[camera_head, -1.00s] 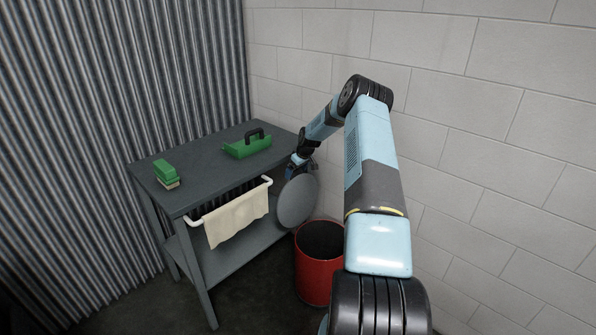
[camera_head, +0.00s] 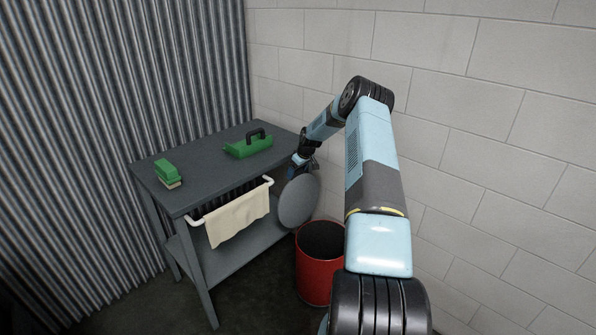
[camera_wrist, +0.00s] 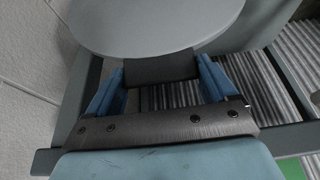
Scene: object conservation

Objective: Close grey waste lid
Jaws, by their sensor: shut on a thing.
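The grey lid (camera_head: 299,201) is a round disc held tilted, close to upright, beside the table's right end and above the red bin. The red waste bin (camera_head: 319,277) stands on the floor below it, with its dark opening showing. The lid is apart from the bin's rim.
A dark grey table (camera_head: 207,170) stands left of the bin, with a cream towel (camera_head: 238,218) on a white rail. A green brush (camera_head: 168,173) and a green dustpan (camera_head: 248,147) lie on top. A block wall (camera_head: 470,150) is at right.

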